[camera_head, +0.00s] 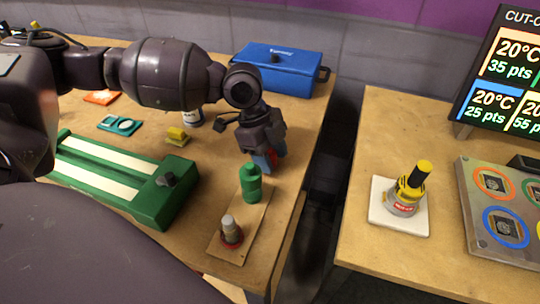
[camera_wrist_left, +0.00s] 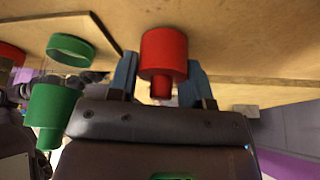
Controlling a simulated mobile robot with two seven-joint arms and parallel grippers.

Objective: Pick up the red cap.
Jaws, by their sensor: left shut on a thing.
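The red cap (camera_wrist_left: 163,52) sits between the two blue fingers of my left gripper (camera_wrist_left: 160,78) in the left wrist view, and the gripper is shut on it. In the head view my left gripper (camera_head: 266,160) is over the table near its right edge, behind the green cap. Only a sliver of red shows between its fingers there, the rest being hidden. My right gripper is not in view.
A wooden board (camera_head: 250,222) holds a green cap (camera_head: 250,183) and a grey post with a red ring (camera_head: 231,233). A green slot track (camera_head: 160,198) lies to the left. A blue toolbox (camera_head: 285,72) stands behind. A gap separates the right table (camera_head: 390,130).

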